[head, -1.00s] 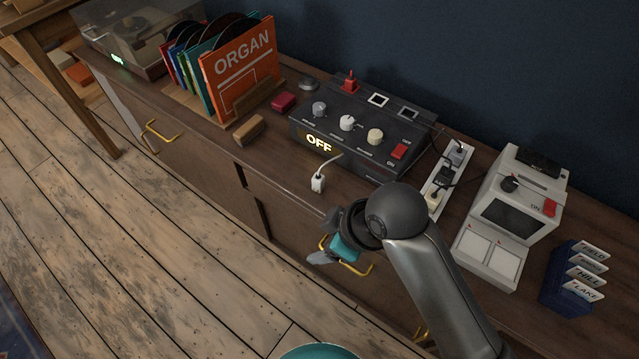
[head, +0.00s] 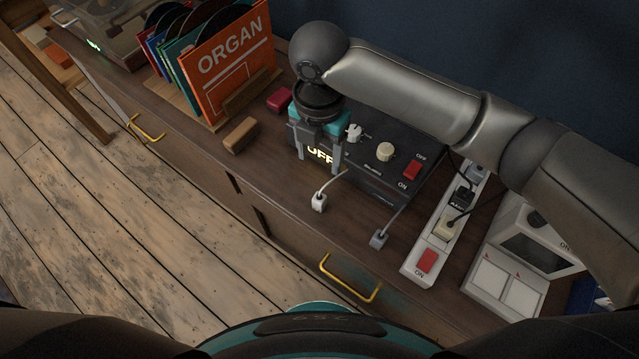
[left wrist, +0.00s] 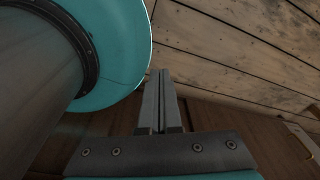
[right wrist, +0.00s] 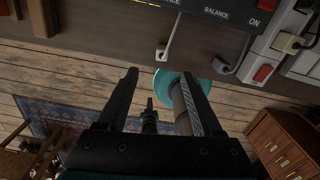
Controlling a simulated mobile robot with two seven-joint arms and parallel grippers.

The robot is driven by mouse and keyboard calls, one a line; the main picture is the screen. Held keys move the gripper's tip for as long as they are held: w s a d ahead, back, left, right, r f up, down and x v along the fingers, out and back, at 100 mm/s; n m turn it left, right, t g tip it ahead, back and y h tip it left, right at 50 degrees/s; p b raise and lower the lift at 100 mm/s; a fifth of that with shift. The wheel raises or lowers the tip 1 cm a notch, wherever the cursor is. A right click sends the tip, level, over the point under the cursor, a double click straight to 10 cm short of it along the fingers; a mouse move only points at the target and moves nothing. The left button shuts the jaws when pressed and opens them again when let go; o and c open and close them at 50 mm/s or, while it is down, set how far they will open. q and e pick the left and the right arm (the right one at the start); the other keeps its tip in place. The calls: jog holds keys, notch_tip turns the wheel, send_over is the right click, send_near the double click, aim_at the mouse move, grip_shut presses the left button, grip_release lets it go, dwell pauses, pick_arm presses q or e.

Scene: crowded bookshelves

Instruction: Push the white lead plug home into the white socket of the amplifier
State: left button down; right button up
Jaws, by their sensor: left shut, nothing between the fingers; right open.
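The white lead plug (head: 319,203) rests on the cabinet top in front of the black amplifier (head: 385,135), its pale lead running back to the amplifier's front. In the right wrist view the white plug (right wrist: 161,53) shows beyond the fingertips, not between them. My right gripper (head: 318,155) is open, pointing down at the amplifier's left front part, partly covering its lit sign; it is apart from the plug. My left gripper (left wrist: 157,76) is shut and empty, over the floor beside my teal base.
A grey plug (head: 379,240) stands right of the white one. A power strip (head: 412,275) with plugs and a white console (head: 508,290) lie further right. A wooden block (head: 241,135), red block (head: 280,99) and record rack (head: 206,124) stand left. The cabinet's front strip is mostly clear.

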pick_arm(q)
jog(key=s+f+b, duration=0.2)
jog(key=s+f, duration=0.1)
jog(key=s, duration=0.2)
pick_arm(e)
send_over(320, 195)
notch_tip(320, 195, down, 7)
jog(key=shift+w+f, duration=0.15)
jog(key=shift+f+b, duration=0.6)
jog(key=shift+f, duration=1.05)
jog(key=f, duration=0.1)
jog(key=f+b, duration=0.1)
jog(key=f, duration=0.1)
jog(key=shift+s+f+b, duration=0.25)
jog(key=shift+f+b, duration=0.05)
jog(key=shift+f, duration=0.2)
pick_arm(q)
jog(key=w+a+f, duration=0.1)
jog(key=w+a, duration=0.1)
jog(key=w, duration=0.3)
jog(key=shift+a+f, duration=0.3)
jog(key=shift+f, duration=0.1)
pick_arm(e)
grip_shut()
